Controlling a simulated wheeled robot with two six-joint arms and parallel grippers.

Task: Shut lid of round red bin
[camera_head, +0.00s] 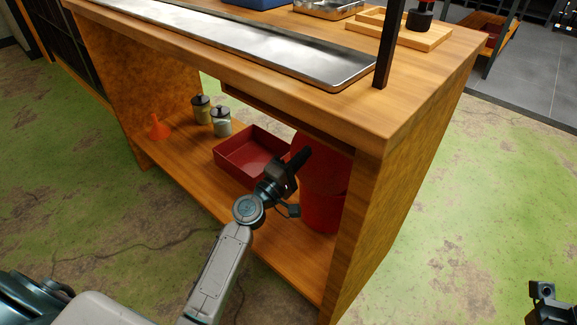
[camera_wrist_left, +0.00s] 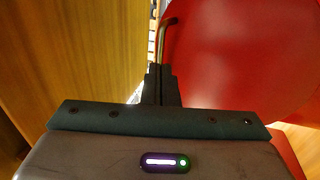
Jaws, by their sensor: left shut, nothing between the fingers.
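The round red bin (camera_head: 322,205) stands on the lower shelf of the wooden workbench, at its right end. Its upper part is partly hidden by the bench top and my gripper, so the lid's angle is hard to tell in the head view. My left gripper (camera_head: 300,157) is shut and empty, reaching under the bench top in front of the bin. In the left wrist view, the shut fingers (camera_wrist_left: 160,78) are close beside a large, round-edged red surface (camera_wrist_left: 240,55), which looks like the lid. Contact cannot be told. Part of what seems my right gripper (camera_head: 543,291) shows at lower right.
A red open tray (camera_head: 228,158) lies left of the bin on the shelf (camera_head: 178,160). Two jars (camera_head: 202,110) (camera_head: 221,123) and an orange funnel (camera_head: 158,127) stand farther left. The bench top's edge (camera_head: 300,102) overhangs, and a side panel (camera_head: 400,200) closes the right.

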